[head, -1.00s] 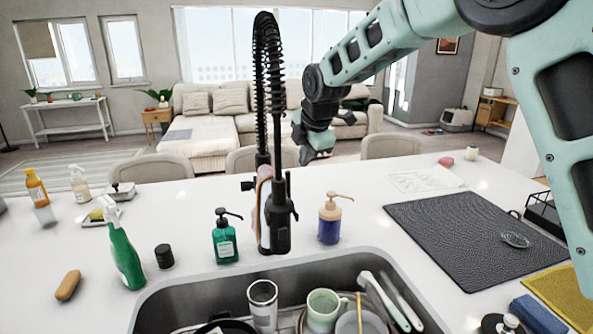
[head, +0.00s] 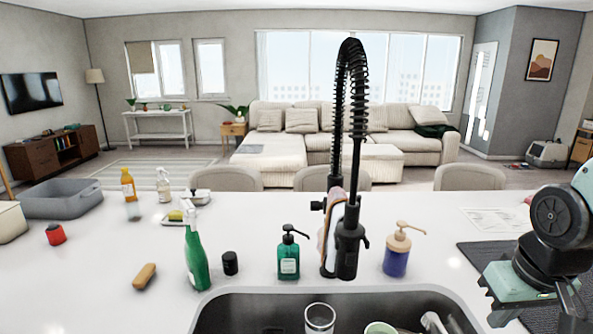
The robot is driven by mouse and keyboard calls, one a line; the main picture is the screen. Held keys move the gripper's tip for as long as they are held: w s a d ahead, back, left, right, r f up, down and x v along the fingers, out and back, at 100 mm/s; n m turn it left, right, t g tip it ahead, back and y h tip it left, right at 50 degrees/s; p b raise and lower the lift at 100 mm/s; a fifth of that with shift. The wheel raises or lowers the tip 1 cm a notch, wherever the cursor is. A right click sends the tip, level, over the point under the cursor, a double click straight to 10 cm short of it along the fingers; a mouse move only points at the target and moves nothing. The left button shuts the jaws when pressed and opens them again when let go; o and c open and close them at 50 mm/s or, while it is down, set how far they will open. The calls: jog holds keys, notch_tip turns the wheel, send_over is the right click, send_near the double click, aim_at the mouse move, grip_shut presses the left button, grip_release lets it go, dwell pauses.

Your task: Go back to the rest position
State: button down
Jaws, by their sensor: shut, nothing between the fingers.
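My gripper (head: 572,299) is at the lower right of the head view, close to the right edge, above the dark mat on the counter. It is shut and empty, apart from the bottles and the faucet. My arm is folded in close at the right edge, and part of it is cut off by the frame.
A black spring faucet (head: 346,200) stands behind the sink (head: 240,305), which holds a glass (head: 320,318) and other dishes. Soap bottles (head: 289,258) (head: 396,256) flank the faucet. A green spray bottle (head: 196,258) stands left. A dark mat (head: 490,252) lies right.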

jog(key=s+a+f+n+g+b, duration=0.1)
jog(key=s+a+n+b, duration=0.1)
jog(key=s+a, duration=0.4)
jog(key=s+a+f+n+g+b, duration=0.1)
jog(key=s+a+n, duration=0.4)
jog(key=a, duration=0.6)
jog(key=shift+s+a+f+n+g+y+b, duration=0.15)
jog(key=shift+s+a+n+g+y+b, duration=0.25)
jog(key=shift+s, duration=0.4)
